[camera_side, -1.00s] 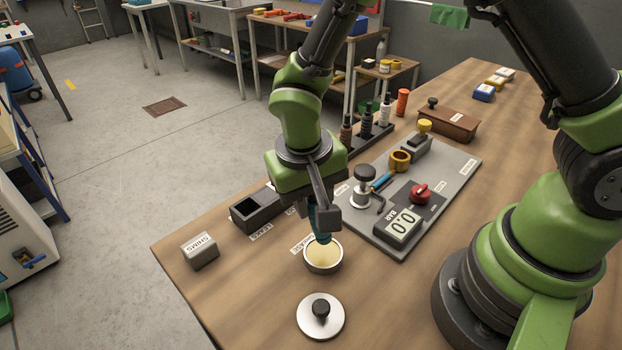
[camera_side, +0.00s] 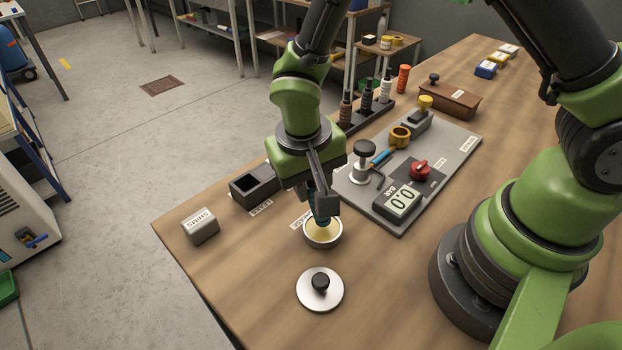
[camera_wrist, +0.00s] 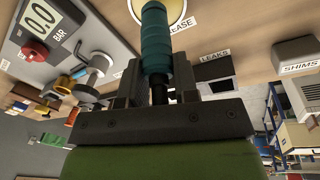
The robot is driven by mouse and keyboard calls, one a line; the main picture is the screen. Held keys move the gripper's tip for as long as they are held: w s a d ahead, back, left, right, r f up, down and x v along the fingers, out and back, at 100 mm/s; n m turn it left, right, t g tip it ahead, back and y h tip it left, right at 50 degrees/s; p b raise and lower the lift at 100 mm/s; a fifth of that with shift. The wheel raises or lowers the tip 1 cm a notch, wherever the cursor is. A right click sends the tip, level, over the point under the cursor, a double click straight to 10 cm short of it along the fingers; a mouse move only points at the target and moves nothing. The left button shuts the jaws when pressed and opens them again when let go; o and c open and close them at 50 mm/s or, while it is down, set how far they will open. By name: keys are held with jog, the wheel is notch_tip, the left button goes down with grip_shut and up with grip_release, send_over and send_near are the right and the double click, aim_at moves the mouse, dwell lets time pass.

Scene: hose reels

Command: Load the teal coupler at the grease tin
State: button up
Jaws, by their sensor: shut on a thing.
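My gripper (camera_side: 322,205) is shut on the teal coupler (camera_wrist: 156,40), a ribbed teal cylinder. It holds the coupler upright over the grease tin (camera_side: 309,240), a round open tin of pale yellow grease. In the side view the coupler's lower end overlaps the grease; I cannot tell whether it touches. In the wrist view the coupler points at the tin (camera_wrist: 178,22), which is partly cut off by the top edge. The tin's lid (camera_side: 308,299), a silver disc with a black knob, lies on the bench in front of it.
The grey shims box (camera_side: 200,226) and the dark open leaks box (camera_side: 254,185) stand to the left. A grey test board (camera_side: 437,180) with a gauge (camera_side: 399,205) and red knob (camera_side: 420,169) lies to the right. A bottle rack (camera_side: 367,113) stands behind. Bare bench surrounds the lid.

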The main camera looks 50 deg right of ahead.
jog(key=shift+f, duration=0.65)
dwell(1.3)
jog(key=shift+r, duration=0.1)
jog(key=shift+r, duration=3.45)
